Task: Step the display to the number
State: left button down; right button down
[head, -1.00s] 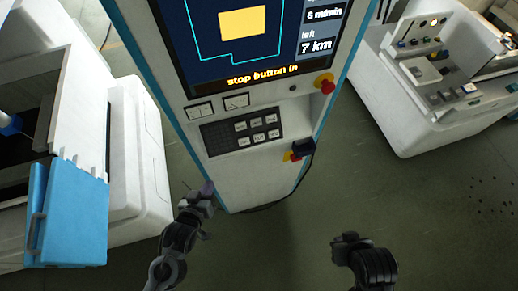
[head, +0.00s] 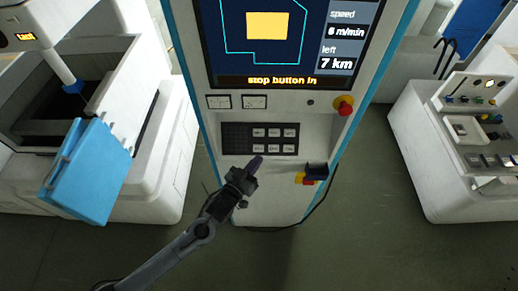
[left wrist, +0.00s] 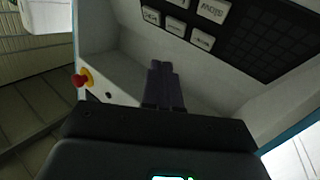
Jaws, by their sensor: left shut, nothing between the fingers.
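The display (head: 268,45) on the white cabinet reads speed 6 m/min, left 7 km, and a yellow line saying "stop button in". Below it is a dark keypad (head: 260,138) with two rows of pale keys at its right part. My left gripper (head: 258,161) is shut and empty, its dark fingertips just below the keypad. In the left wrist view the shut fingers (left wrist: 162,72) point toward the keypad's pale keys (left wrist: 176,25), seen upside down; one key reads "SLOW". The fingers appear apart from the keys. My right gripper is out of view.
A red stop button (head: 344,105) on yellow sits right of the keypad, above it. A dark box with red and yellow parts (head: 312,174) juts out lower right. A blue panel (head: 90,172) hangs on the left machine. Another control console (head: 470,130) stands right.

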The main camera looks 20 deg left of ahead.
aim_at(259, 148)
pick_arm(q)
jog(key=shift+w+a+f+b, duration=0.4)
jog(key=shift+w+f+b, duration=0.45)
jog(key=shift+w+b, duration=0.35)
jog(key=shift+w+a+f+b, duration=0.4)
jog(key=shift+w+f+b, duration=0.6)
jog(key=shift+b, duration=0.35)
jog(key=shift+w+a+f+b, duration=0.4)
jog(key=shift+w+f+b, duration=0.35)
jog(key=shift+w+b, duration=0.5)
jog(key=shift+s, duration=0.1)
jog(key=shift+f, duration=0.1)
jog(key=shift+w+a+f+b, duration=0.1)
jog(key=shift+w+f+b, duration=0.05)
jog(key=shift+w+b, duration=0.15)
